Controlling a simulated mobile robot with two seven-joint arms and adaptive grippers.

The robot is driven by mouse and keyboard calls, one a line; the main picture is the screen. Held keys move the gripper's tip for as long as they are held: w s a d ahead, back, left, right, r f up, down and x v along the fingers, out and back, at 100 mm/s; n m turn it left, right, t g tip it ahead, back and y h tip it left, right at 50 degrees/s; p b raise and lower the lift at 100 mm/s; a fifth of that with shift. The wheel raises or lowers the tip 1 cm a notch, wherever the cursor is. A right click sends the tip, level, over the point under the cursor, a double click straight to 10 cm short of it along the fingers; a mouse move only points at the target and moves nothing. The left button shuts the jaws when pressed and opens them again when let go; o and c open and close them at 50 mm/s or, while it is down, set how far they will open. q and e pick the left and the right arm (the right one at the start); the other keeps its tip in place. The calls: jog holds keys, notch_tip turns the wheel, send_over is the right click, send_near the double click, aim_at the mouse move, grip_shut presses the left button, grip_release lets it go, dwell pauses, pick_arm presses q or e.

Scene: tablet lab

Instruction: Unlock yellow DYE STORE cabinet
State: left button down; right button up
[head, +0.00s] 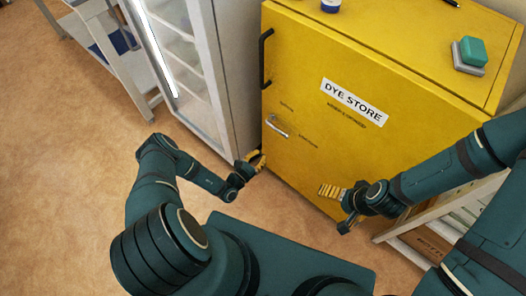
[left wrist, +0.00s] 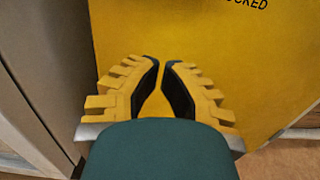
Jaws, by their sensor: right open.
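The yellow DYE STORE cabinet (head: 315,80) fills the upper right of the head view, its door shut. A silver lever (head: 278,127) on the door slants up to the left, with two small labels near it that are too small to read. A black pull handle (head: 265,58) is above it. My left gripper (head: 259,161) is below the lever at the door's lower left, apart from it. In the left wrist view its fingertips (left wrist: 161,64) are close together with nothing between them, before the yellow door. My right gripper (head: 322,190) is open before the lower door.
A pale glass-fronted cabinet (head: 190,70) stands close on the left of the yellow one. A green block on a grey one (head: 470,52) and a blue-and-white jar (head: 331,5) sit on top. A low slatted shelf (head: 415,225) is at the right.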

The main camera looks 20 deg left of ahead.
pick_arm(q)
jog(key=shift+w+d+r+b, duration=0.15)
jog(key=shift+w+d+r, duration=0.45)
jog(key=shift+w, duration=0.8)
jog(key=shift+w+d+r+b, duration=0.1)
jog(key=shift+w+d+r, duration=0.35)
jog(key=shift+w+r, duration=0.65)
jog(key=shift+w+d+r+b, duration=0.15)
jog(key=shift+w+d+r, duration=0.35)
jog(key=shift+w, duration=1.15)
pick_arm(e)
jog(key=shift+w+f, duration=0.15)
jog(key=shift+f, duration=0.4)
pick_arm(q)
jog(key=shift+s, duration=0.1)
jog(key=shift+d+r+n+p, duration=0.1)
jog(key=shift+n+p, duration=0.25)
jog(key=shift+n, duration=0.05)
jog(key=shift+r, duration=0.1)
pick_arm(e)
jog(key=shift+w+r, duration=0.4)
jog(key=shift+w, duration=0.25)
